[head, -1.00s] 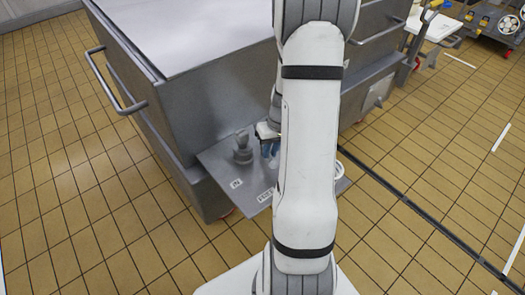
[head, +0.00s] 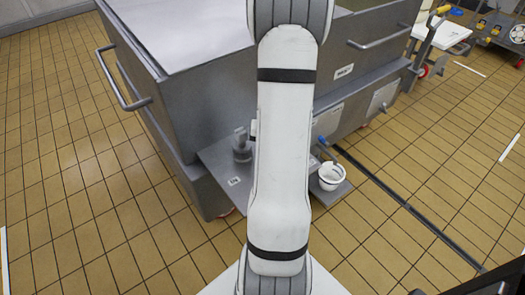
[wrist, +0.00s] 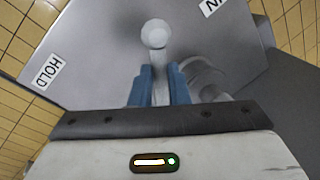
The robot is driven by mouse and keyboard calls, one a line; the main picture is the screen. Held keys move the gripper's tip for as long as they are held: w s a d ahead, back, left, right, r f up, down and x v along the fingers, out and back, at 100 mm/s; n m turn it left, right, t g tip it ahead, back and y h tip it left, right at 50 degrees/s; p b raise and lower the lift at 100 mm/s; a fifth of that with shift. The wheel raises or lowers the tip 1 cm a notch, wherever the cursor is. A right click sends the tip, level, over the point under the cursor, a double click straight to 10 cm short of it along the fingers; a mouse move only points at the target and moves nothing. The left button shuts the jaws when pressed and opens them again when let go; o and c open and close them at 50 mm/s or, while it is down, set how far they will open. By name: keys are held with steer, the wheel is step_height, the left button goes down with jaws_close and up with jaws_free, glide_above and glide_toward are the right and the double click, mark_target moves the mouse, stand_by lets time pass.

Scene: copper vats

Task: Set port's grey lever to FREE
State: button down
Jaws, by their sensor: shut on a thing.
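The grey lever (wrist: 156,36), with a pale ball end, stands between my two blue fingertips in the wrist view. My gripper (wrist: 159,87) is shut on its shaft, just below the ball. A HOLD label (wrist: 45,72) is on the grey plate to the left, and a partly cut-off label (wrist: 212,8) is at the upper right. I see no FREE label now. In the head view my arm hides the gripper and the lever. A small label (head: 233,181) shows on the plate's near left part.
A grey round fitting (head: 241,147) stands on the plate (head: 215,155) left of my arm, and appears right of my fingers in the wrist view (wrist: 205,78). The large grey vat (head: 180,95) stands behind.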

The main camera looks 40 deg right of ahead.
steer(key=shift+w+r, duration=0.2)
steer(key=shift+w, duration=0.05)
steer(key=c, duration=1.5)
jaws_free()
steer(key=shift+f, duration=0.1)
steer(key=shift+o, duration=0.6)
steer(key=shift+s, duration=0.1)
step_height(320, 180, up, 8)
steer(key=s+d+p, duration=0.1)
steer(key=shift+f, duration=0.2)
steer(key=shift+d, duration=0.1)
